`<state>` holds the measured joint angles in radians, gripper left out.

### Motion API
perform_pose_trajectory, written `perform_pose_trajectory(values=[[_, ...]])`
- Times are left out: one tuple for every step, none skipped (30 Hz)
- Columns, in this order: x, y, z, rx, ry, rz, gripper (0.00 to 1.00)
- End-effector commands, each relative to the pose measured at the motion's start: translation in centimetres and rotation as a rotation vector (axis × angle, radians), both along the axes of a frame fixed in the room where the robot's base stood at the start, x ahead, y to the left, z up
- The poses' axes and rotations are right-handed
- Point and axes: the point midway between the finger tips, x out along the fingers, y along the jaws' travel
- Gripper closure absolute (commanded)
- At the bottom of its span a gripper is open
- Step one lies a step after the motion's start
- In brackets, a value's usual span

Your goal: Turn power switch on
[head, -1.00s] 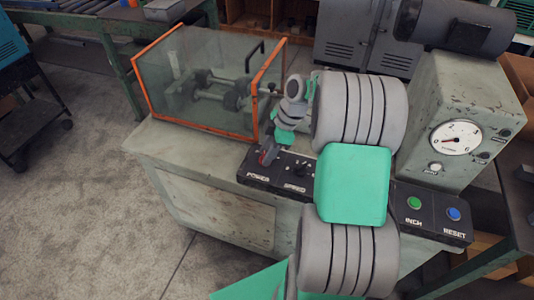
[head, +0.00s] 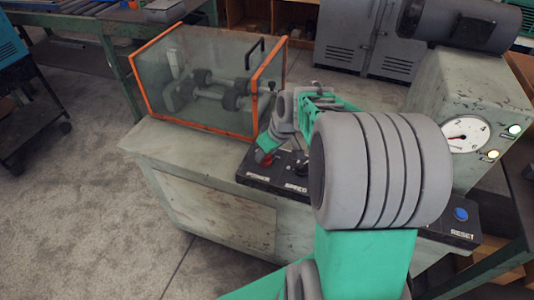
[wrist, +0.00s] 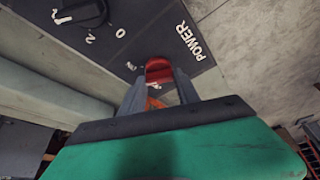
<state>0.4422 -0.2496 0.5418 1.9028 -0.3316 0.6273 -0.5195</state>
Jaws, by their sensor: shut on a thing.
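The power switch (head: 265,158) has a red handle at the left end of the black control panel, by the POWER label. In the wrist view the red handle (wrist: 158,68) sits between the two grey fingers of my gripper (wrist: 160,84). My gripper (head: 268,149) is shut on it, reaching down to the panel from above. The fingers hide part of the handle, so its exact angle is hard to read. Two lamps on the gauge box glow, one upper (head: 514,129) and one lower (head: 492,155).
The black speed knob (wrist: 80,13) is beside the switch on the panel. A glass guard box with orange edges (head: 205,85) stands behind. The pressure gauge (head: 465,134) and blue reset button (head: 461,214) are to the right. My arm hides the panel's middle.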

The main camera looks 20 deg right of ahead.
Motion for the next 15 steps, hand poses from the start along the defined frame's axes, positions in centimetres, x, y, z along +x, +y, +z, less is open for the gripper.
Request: perform_pose_trajectory(values=[[0.05,0.14,-0.02,-0.001,-0.004,-0.037,1.0],[0.06,0.15,0.01,-0.001,-0.003,-0.06,1.0],[0.05,0.15,0.03,-0.001,-0.004,-0.091,1.0],[0.03,0.16,0.01,-0.001,-0.002,-0.113,1.0],[0.02,0.19,-0.01,-0.001,-0.001,-0.136,1.0],[0.02,0.21,-0.02,-0.001,-0.001,-0.162,1.0],[0.01,0.18,-0.01,-0.001,-0.001,-0.181,1.0],[0.03,0.21,0.02,0.0,-0.002,-0.199,1.0],[0.05,0.22,0.04,-0.001,-0.002,-0.22,1.0],[0.05,0.22,0.05,-0.001,-0.002,-0.236,1.0],[0.06,0.22,0.05,-0.001,-0.002,-0.249,1.0],[0.05,0.22,0.05,0.0,-0.002,-0.267,1.0],[0.04,0.2,0.04,-0.001,-0.002,-0.278,1.0],[0.04,0.21,0.04,0.0,-0.002,-0.287,1.0],[0.04,0.24,0.04,0.0,-0.002,-0.299,1.0]])
